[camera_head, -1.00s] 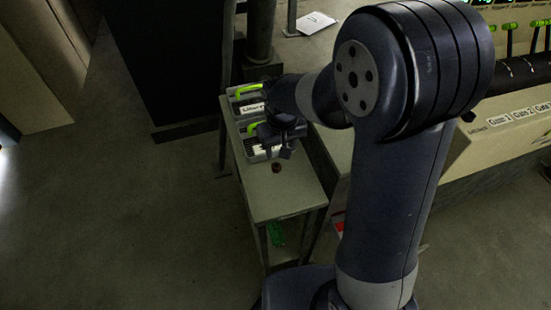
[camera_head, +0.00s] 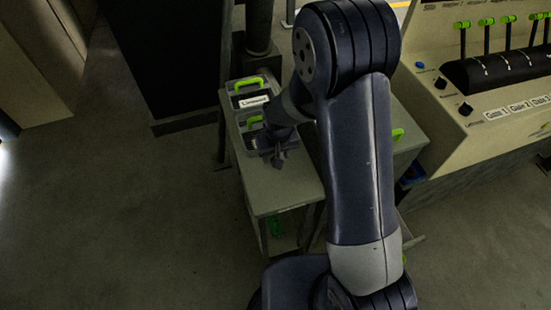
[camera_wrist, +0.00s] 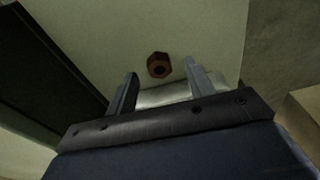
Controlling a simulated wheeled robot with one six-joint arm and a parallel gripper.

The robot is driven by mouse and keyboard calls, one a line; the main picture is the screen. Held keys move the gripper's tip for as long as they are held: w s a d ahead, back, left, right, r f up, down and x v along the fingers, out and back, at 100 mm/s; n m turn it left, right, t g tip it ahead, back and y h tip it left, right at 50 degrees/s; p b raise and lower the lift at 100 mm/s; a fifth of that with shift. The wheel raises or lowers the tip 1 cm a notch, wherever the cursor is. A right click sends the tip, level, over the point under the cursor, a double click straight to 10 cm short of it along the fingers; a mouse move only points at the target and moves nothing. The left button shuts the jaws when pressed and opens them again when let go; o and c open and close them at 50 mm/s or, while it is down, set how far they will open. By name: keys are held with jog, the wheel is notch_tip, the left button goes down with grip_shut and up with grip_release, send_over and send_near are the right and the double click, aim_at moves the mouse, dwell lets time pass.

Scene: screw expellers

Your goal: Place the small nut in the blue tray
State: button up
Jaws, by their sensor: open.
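The small nut (camera_wrist: 159,63) is a dark reddish-brown hexagonal ring lying on the pale table top. In the wrist view it lies between and just beyond my two fingertips, with a gap on both sides. My gripper (camera_head: 279,164) is open and empty, pointing down over the table in the head view. The nut does not show in the head view, where my gripper covers that part of the table.
Grey boxes with green handles (camera_head: 248,83), one with a white label (camera_head: 253,101), stand at the back of the narrow table (camera_head: 283,200). A dark post rises behind them. A beige control panel (camera_head: 490,85) with green-tipped levers stands at the right. Open floor lies left.

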jog(key=shift+w+f, duration=0.1)
jog(key=shift+f, duration=0.6)
grip_shut()
